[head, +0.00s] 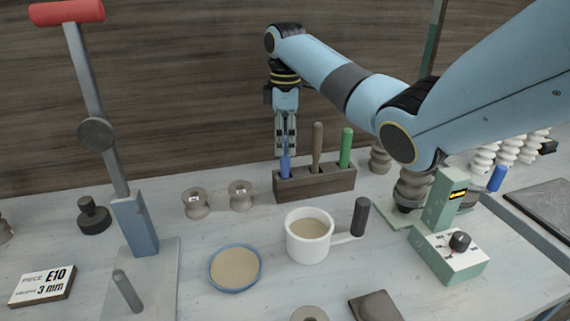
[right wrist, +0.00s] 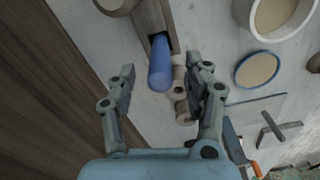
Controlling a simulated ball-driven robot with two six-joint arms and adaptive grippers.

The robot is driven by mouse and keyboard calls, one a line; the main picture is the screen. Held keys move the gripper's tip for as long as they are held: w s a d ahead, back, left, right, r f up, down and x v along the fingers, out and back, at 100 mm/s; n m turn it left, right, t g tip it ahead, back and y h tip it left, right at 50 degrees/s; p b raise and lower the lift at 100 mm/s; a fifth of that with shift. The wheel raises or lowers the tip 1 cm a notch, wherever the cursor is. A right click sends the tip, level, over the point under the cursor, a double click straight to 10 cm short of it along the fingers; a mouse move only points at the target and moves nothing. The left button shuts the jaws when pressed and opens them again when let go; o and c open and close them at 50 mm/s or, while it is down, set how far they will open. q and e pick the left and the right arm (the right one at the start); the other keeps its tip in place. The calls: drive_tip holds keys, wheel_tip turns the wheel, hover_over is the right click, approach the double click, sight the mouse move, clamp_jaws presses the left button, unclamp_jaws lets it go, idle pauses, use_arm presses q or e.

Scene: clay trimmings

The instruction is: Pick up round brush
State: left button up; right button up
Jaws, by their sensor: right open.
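A dark wooden holder (head: 315,183) stands at the back of the table with three upright handles: a blue one (head: 285,167), a brown one (head: 317,148) and a green one (head: 346,148). Their working ends are hidden in the holder, so I cannot tell which is the round brush. My right gripper (head: 286,150) points down at the blue handle's top. In the right wrist view, its open fingers (right wrist: 159,68) show on either side of the blue handle (right wrist: 160,62), with gaps visible at both sides. My left gripper is out of view.
A white mug-like pot (head: 292,241) and a blue-rimmed dish (head: 233,270) stand in front of the holder. Two spools (head: 196,204) sit to its left. A lever press (head: 135,225) stands at left, and a green control box (head: 448,256) at right. A wooden wall rises behind.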

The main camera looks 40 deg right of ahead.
wheel_tip(320, 180, down, 2)
drive_tip(key=shift+f, duration=0.1)
drive_tip(key=shift+c, duration=0.2)
clamp_jaws()
